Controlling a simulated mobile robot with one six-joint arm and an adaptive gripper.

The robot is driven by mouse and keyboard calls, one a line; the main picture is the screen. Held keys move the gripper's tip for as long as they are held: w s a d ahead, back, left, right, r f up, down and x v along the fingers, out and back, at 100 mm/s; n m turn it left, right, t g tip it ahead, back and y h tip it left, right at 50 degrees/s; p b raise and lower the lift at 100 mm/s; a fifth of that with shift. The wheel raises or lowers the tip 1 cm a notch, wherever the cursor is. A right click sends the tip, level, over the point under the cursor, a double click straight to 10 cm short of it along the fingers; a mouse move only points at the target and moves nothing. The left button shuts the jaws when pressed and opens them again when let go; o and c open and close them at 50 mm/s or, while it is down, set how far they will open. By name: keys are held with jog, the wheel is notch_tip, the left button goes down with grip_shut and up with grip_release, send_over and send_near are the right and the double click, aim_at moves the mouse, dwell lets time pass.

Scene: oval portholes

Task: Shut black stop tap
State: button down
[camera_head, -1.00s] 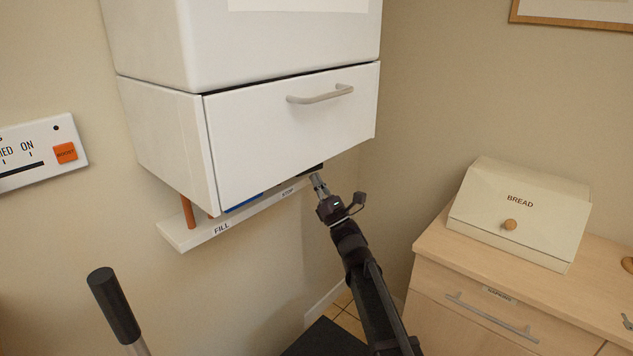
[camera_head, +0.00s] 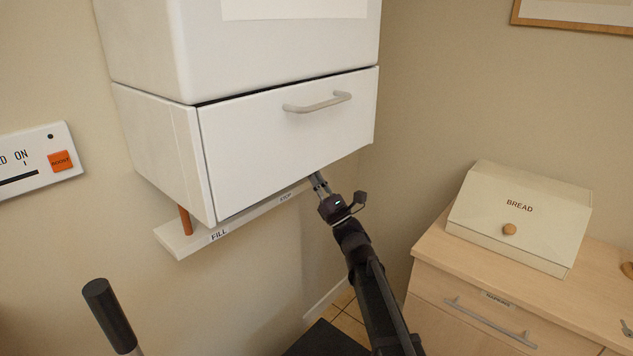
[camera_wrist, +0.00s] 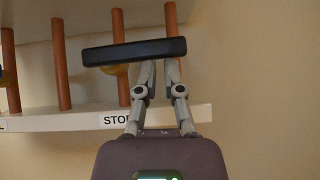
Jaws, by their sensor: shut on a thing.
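The black stop tap's lever (camera_wrist: 130,52) lies level across a copper pipe in the wrist view, above the STOP label (camera_wrist: 117,120). A bit of its brass body (camera_wrist: 115,70) shows below the lever. My gripper (camera_wrist: 160,68) is shut on the right part of the lever, its fingertips meeting the bar from below. In the head view my gripper (camera_head: 317,180) reaches up under the white cabinet's lower edge, and the tap is hidden there.
Several copper pipes (camera_wrist: 62,60) rise from the white labelled ledge (camera_head: 195,238). A blue part shows at the wrist view's left edge. The white cabinet (camera_head: 290,130) hangs over the ledge. A bread box (camera_head: 520,215) stands on the wooden unit at right.

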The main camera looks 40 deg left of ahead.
jog(key=shift+a+r, duration=0.1)
jog(key=shift+a, duration=0.05)
jog(key=a+f+b+v, duration=0.2)
jog(key=b+v, duration=0.9)
jog(key=v, duration=0.2)
jog(key=shift+w, duration=0.35)
dwell(0.4)
jog(key=shift+s+f, duration=0.1)
dwell(0.5)
